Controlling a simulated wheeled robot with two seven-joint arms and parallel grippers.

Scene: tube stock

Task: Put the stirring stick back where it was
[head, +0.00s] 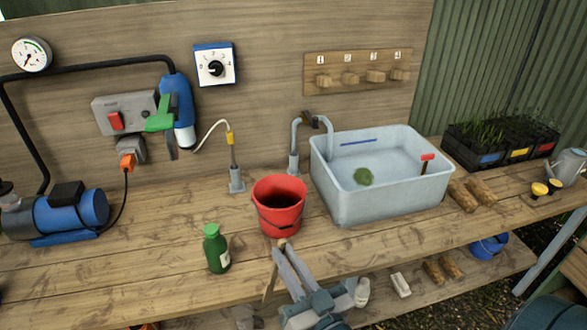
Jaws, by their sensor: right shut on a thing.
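My right gripper (286,262) comes in from the bottom middle, at the bench's front edge. It is shut on a thin wooden stick (270,280), which looks like the stirring stick. The stick slants, its upper tip just above the fingertips and its lower part left of the fingers; part of it is hidden by the fingers. A red bucket (281,212) stands on the bench just beyond the gripper, apart from the stick as far as I can tell. My left gripper is not in view.
A green bottle (216,252) stands left of the gripper. A pale sink tub (385,203) with a tap (294,150) is behind right. A blue pump (70,213) sits far left. Wooden pieces (463,196) lie right of the tub. The bench's front left is clear. A lower shelf (420,300) holds small items.

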